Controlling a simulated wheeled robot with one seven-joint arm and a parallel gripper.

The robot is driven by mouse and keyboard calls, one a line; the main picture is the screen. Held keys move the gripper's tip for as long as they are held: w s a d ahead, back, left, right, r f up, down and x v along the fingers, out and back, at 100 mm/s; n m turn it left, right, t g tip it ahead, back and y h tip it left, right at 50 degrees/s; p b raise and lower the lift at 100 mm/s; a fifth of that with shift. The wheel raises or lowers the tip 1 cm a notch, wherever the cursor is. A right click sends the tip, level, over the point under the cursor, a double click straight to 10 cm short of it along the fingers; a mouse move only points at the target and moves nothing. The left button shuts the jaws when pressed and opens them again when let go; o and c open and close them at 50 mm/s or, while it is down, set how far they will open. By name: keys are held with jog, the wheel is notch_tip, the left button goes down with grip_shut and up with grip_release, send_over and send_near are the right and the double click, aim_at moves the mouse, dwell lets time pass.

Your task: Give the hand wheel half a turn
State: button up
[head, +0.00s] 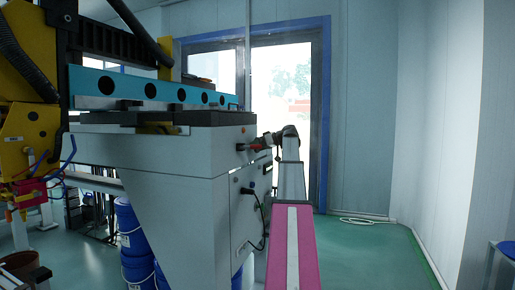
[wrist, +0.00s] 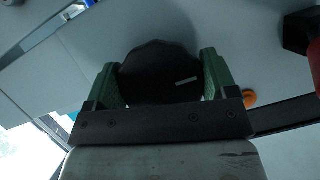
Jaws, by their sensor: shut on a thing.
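The hand wheel (wrist: 160,75) is a dark, rounded, knob-like piece with a small pale mark on its right side. In the wrist view it sits between the two green fingers of my gripper (wrist: 158,65), which is shut on it, one finger on each side. Behind it is a plain grey panel (wrist: 160,18). In the head view my gripper (head: 266,140) is at the right side face of the big grey machine (head: 185,195). The hand wheel cannot be made out clearly there.
An orange button (wrist: 250,98) lies just right of the fingers. A red part (wrist: 314,62) and a black fitting (wrist: 297,32) are farther right. Below on the machine is a black plug with a cable (head: 262,220). The green floor (head: 365,255) at right is mostly open.

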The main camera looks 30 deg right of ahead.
jog(key=o, duration=0.8)
jog(key=shift+f, duration=0.1)
jog(key=shift+o, duration=0.2)
jog(key=shift+s, duration=0.1)
jog(key=v, duration=1)
jog(key=shift+s+d, duration=0.2)
jog(key=shift+d, duration=0.05)
